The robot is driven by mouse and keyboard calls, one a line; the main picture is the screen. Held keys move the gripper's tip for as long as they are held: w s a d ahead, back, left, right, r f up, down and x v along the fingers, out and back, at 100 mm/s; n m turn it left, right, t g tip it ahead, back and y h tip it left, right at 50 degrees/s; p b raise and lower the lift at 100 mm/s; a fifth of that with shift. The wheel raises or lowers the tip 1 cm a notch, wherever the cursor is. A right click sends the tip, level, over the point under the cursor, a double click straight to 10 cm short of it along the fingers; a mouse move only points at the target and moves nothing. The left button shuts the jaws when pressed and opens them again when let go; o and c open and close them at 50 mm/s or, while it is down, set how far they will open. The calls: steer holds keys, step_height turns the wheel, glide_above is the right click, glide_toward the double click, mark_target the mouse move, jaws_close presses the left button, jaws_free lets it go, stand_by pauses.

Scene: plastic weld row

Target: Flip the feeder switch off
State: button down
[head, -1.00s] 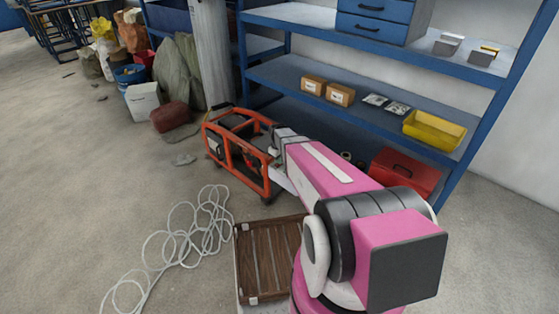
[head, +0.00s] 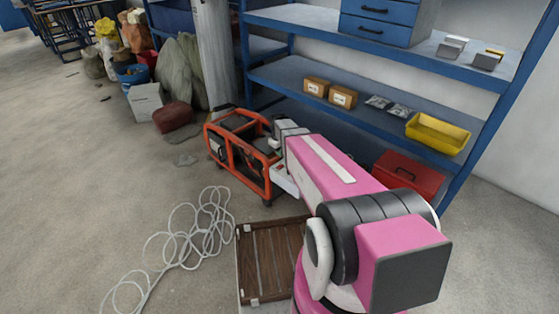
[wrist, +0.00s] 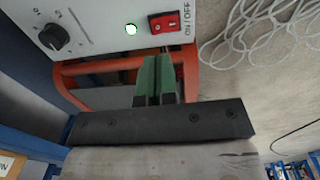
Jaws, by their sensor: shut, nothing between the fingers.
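In the wrist view, the red feeder switch (wrist: 164,22) sits on a white panel (wrist: 92,18) beside the label ON/OFF. My gripper (wrist: 157,60) has green fingers pressed together, empty. In the picture its tips are just below the switch; a thin dark gap shows between, and I cannot tell whether they touch. I cannot tell which way the rocker is set. In the head view my arm's end is at the orange-framed machine (head: 237,160), and my fingers are hidden.
White cable (head: 190,235) lies coiled on the floor, with a brown slatted crate (head: 268,260) near my arm. A blue shelf (head: 400,95) with boxes, a yellow bin (head: 438,133) and a red toolbox (head: 408,174) stands behind.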

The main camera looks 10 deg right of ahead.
mark_target(281, 165)
step_height(281, 165, up, 7)
steer(key=shift+r, duration=0.2)
steer(key=shift+d, duration=0.1)
steer(key=shift+s+a+h, duration=0.4)
steer(key=shift+s+a, duration=0.1)
steer(key=shift+a, duration=0.05)
steer(key=f, duration=0.4)
steer(key=d+f, duration=0.1)
steer(key=f, duration=0.4)
steer(key=w+f, duration=0.1)
steer(key=f, duration=0.3)
steer(key=shift+d+f, duration=0.2)
steer(key=shift+f, duration=0.2)
